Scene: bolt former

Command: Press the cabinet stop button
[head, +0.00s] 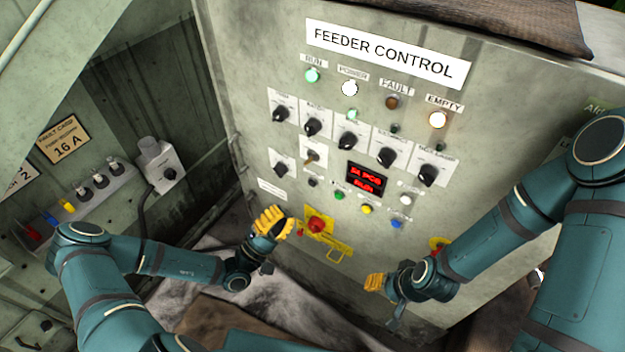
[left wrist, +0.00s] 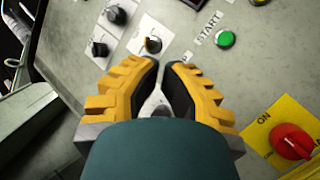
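The feeder control cabinet (head: 285,50) fills the middle of the head view. A small dark round button (head: 312,182) sits left of the green START button (head: 339,195); its label is too small to read. START also shows in the left wrist view (left wrist: 225,39). No STOP label is legible.
A red knob (head: 317,224) on a yellow plate is close beside my left gripper. Yellow (head: 366,208), blue (head: 396,223) and white (head: 406,199) buttons are to the right. A red-and-yellow control (head: 437,243) is partly behind my right arm. Black knobs are above.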

